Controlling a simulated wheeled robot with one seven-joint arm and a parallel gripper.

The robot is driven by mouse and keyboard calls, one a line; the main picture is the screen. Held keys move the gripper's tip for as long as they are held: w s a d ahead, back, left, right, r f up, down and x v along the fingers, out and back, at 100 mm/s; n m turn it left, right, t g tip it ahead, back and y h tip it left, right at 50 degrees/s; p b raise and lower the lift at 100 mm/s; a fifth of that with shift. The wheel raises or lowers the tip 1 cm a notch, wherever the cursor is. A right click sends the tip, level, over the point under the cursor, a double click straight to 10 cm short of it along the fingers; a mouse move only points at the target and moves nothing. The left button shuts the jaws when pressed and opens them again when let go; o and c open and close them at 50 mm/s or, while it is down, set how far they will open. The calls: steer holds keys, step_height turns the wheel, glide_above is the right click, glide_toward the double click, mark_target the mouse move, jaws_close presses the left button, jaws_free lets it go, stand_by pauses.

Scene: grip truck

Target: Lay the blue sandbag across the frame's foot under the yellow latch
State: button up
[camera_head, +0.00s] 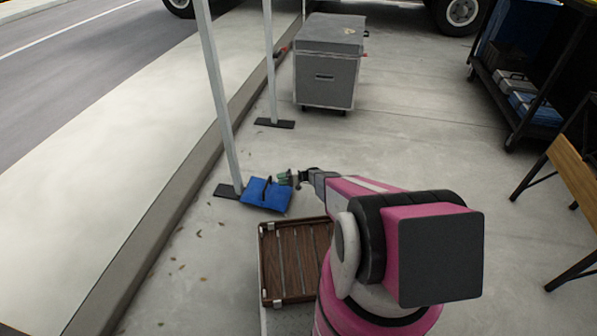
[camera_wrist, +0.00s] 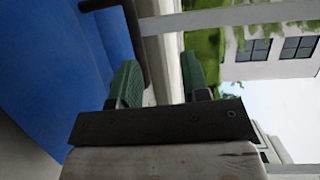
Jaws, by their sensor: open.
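The blue sandbag (camera_head: 265,195) lies right beside the post of the near frame leg (camera_head: 222,100). It hides the right part of that leg's dark flat foot (camera_head: 226,191); I cannot tell how much of it rests on the foot. A dark handle strap shows on the bag's top. My gripper (camera_head: 285,178) is open at the bag's upper right side. In the wrist view its green fingertips (camera_wrist: 160,78) stand apart with nothing between them, the blue bag (camera_wrist: 45,70) to the left and the strap (camera_wrist: 130,15) just beyond. No yellow latch is discernible.
A brown slatted tray (camera_head: 262,275) is below the bag, near my arm. A second frame foot (camera_head: 275,123) and a grey case (camera_head: 328,75) stand farther back. A shelf cart (camera_head: 520,105) and wooden-topped trestle (camera_head: 575,165) are at right. A kerb (camera_head: 175,190) runs along the left.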

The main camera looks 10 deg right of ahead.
steer(key=s+d+r+n+g+h, duration=0.1)
steer(key=s+r+h, duration=0.3)
steer(key=s+r, duration=0.5)
steer(key=s+d+r+g+h, duration=0.15)
steer(key=s+r+h, duration=0.35)
steer(key=r, duration=0.7)
steer(key=s+d+r+t+h, duration=0.1)
steer(key=s+d+r+h, duration=0.3)
steer(key=s+r, duration=0.4)
steer(key=s+d+r+t+h, duration=0.1)
steer(key=s+d+r+h, duration=0.3)
steer(key=s+r, duration=0.5)
step_height(320, 180, up, 2)
steer(key=d, duration=0.2)
steer(key=shift+s+d+m, duration=0.3)
steer(key=shift+m, duration=0.1)
steer(key=shift+t, duration=0.25)
